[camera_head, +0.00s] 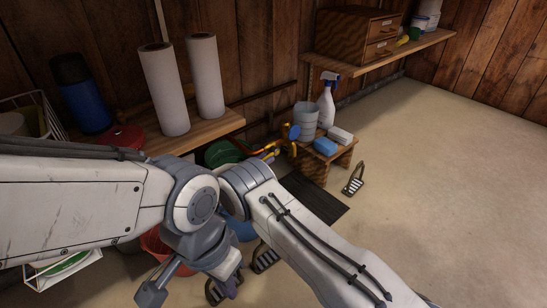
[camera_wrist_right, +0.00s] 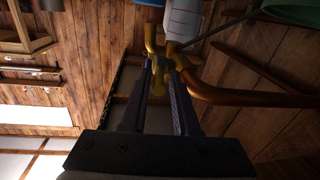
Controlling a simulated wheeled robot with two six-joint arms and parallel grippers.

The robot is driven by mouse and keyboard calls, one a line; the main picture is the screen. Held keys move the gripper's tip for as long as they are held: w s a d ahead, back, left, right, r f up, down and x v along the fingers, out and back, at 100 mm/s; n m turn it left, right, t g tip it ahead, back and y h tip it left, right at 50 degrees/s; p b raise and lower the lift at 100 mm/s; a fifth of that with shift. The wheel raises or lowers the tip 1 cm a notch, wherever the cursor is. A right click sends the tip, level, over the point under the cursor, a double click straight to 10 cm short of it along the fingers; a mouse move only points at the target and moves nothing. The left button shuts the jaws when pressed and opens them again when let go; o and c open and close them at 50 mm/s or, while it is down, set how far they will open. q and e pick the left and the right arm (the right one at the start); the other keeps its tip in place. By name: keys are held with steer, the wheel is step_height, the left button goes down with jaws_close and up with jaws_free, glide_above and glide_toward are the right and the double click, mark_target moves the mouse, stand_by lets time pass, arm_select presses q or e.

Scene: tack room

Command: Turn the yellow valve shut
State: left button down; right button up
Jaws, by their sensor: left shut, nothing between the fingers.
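The yellow valve (camera_wrist_right: 158,78) shows in the right wrist view, its handle on a copper-coloured pipe (camera_wrist_right: 240,97). My right gripper (camera_wrist_right: 164,66) has its two dark fingers on either side of the handle. I cannot tell whether they press on it. In the head view, yellow-orange pipework (camera_head: 268,150) shows by the wall, just beyond my right arm's wrist; the valve itself is hard to make out there. My left gripper (camera_head: 230,288) hangs low at the bottom of the head view, shut and empty, away from the pipework.
A small wooden stool (camera_head: 318,166) with a grey bucket (camera_head: 305,116), spray bottle (camera_head: 327,102) and blue sponge (camera_head: 325,146) stands right of the pipework. Paper rolls (camera_head: 164,90) stand on a shelf (camera_head: 199,132) at left. A stirrup (camera_head: 354,181) lies on the floor; floor at right is clear.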

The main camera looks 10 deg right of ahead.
steer(key=shift+w+d, duration=0.25)
steer(key=shift+d, duration=0.05)
jaws_close()
steer(key=shift+s+a, duration=0.15)
stand_by(1.1)
